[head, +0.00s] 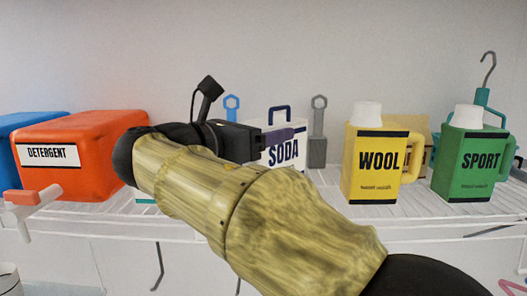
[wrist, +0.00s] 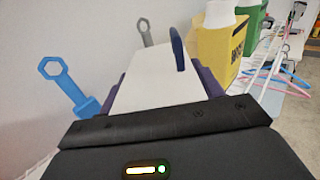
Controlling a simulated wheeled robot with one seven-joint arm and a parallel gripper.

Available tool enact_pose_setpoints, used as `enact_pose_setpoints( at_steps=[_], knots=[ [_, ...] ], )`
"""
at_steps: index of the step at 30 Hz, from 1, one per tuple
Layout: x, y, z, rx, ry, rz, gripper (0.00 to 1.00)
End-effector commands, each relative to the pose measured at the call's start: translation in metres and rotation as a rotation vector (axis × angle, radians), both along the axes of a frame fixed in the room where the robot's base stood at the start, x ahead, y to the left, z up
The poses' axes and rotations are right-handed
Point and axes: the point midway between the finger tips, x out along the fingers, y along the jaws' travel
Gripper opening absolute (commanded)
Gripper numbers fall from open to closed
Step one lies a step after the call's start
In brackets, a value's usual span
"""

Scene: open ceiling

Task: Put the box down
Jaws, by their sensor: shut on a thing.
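The box is a white SODA carton (head: 284,155) with a dark blue handle on top. It stands upright at the wire shelf (head: 325,205), in the middle of the head view. My gripper (head: 277,139) is shut on it, with purple fingers along its sides. In the wrist view the white top of the box (wrist: 155,88) lies between the fingers (wrist: 160,92), and its blue handle rises at the far end. My arm hides the lower left of the box in the head view, so I cannot tell whether its base touches the shelf.
A yellow WOOL jug (head: 375,165) and a green SPORT jug (head: 472,160) stand to the right. An orange DETERGENT box (head: 80,150) stands left. A blue wrench-shaped tool (wrist: 68,85) and a grey one (head: 318,135) are close by the box. The wall is behind.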

Motion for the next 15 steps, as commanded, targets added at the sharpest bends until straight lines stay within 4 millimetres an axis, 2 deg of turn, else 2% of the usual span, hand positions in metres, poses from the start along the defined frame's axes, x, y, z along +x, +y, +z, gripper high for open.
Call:
enact_pose_setpoints(
  at_steps=[5, 12, 15],
  knots=[
    [0.0, -0.001, -0.006, -0.002, -0.002, 0.0, 0.0],
    [0.0, -0.001, -0.031, -0.003, -0.001, -0.001, 0.0],
    [0.0, -0.001, -0.035, -0.001, -0.004, -0.001, 0.0]
  ],
)
